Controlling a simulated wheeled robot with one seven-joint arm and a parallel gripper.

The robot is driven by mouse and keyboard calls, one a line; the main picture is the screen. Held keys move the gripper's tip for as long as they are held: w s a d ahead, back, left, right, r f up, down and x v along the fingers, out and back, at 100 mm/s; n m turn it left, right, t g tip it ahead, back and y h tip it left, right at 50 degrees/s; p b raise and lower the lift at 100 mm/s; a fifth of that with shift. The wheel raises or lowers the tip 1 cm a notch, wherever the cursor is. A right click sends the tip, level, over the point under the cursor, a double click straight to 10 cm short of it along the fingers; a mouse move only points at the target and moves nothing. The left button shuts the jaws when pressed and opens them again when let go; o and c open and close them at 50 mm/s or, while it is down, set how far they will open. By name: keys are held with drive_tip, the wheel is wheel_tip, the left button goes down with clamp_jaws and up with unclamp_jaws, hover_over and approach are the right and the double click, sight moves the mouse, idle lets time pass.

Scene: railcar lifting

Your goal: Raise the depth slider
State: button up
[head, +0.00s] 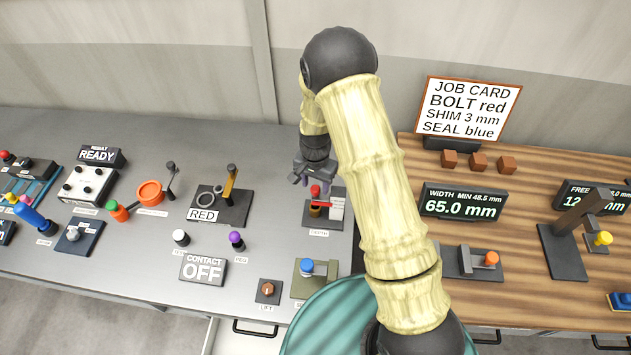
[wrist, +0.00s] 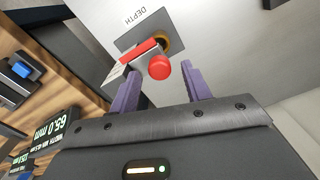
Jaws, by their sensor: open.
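The depth slider has a red knob (head: 315,191) on a dark base with a brass-coloured part, above a small label reading DEPTH. In the wrist view its red round knob (wrist: 160,67) shows close up, with a red-and-white block beside it and the DEPTH label behind. My gripper (head: 308,182) is right at the knob in the head view. In the wrist view my gripper's two purple fingers (wrist: 165,85) are open, with the knob near the gap between their tips. I cannot tell whether the fingers touch the knob.
A RED-labelled stand with an upright lever (head: 230,185) is to the left. A blue-knobbed device (head: 307,267) and a LIFT knob (head: 268,289) are nearer the front. A 65.0 mm display (head: 462,204) stands on the wooden bench to the right. Grey bench between devices is bare.

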drive_tip(key=shift+f, duration=0.5)
drive_tip(key=shift+c, duration=0.2)
clamp_jaws()
drive_tip(key=shift+r, duration=1.1)
drive_tip(key=shift+w, duration=0.15)
drive_tip(key=shift+r, duration=0.1)
drive_tip(key=shift+c, duration=1.5)
unclamp_jaws()
drive_tip(key=o, duration=0.3)
